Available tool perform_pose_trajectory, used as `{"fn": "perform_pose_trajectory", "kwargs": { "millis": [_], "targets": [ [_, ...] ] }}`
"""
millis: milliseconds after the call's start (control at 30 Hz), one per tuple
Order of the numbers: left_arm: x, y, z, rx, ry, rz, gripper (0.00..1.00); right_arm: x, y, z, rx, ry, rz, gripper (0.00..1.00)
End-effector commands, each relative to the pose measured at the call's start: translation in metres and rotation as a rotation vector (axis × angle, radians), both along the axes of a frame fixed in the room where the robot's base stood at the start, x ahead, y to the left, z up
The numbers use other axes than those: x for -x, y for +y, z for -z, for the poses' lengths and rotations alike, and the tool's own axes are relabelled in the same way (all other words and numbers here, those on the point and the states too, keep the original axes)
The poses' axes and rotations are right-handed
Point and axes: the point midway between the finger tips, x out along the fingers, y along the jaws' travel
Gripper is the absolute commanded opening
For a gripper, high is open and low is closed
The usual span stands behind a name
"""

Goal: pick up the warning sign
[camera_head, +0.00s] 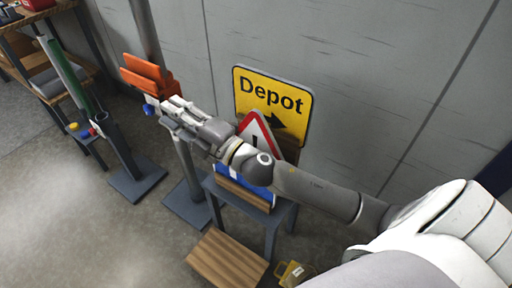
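The warning sign (253,126), a white triangle with a red border and a dark mark, stands in front of the yellow Depot sign (273,95). Its lower part is hidden behind my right arm. A blue sign (262,192) shows below it, also partly covered. My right gripper (158,104) is to the left of the warning sign, apart from it, beside orange blocks (148,76) near a grey pole. I cannot tell whether its fingers are open or shut, or whether they touch the blocks. My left gripper is not in view.
The signs rest on a small grey-blue stand (275,217) by the grey wall. A wooden board (228,258) and a yellow item (293,272) are on the floor in front. Poles on square bases stand left, with a shelf (50,85) beyond. Floor at lower left is clear.

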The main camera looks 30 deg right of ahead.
Motion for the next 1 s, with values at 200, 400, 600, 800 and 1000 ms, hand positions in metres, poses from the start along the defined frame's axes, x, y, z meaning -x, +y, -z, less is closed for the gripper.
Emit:
{"fn": "perform_pose_trajectory", "kwargs": {
  "millis": [200, 400, 600, 800, 1000],
  "targets": [
    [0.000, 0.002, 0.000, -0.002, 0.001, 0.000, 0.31, 0.002, 0.040, -0.005, 0.504, -0.252, -0.297, 0.28],
    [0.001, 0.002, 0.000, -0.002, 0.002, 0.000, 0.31, -0.004, 0.016, 0.043, 1.002, -0.302, -0.526, 0.28],
    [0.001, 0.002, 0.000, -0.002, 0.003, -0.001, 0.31, -0.019, -0.084, 0.090, 1.488, -0.149, -0.689, 0.28],
    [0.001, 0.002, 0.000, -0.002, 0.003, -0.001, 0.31, -0.018, -0.203, 0.100, 1.807, 0.120, -0.770, 0.28],
    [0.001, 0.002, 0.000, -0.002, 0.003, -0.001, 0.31, -0.010, -0.256, 0.098, 1.910, 0.270, -0.796, 0.28]
  ]
}}
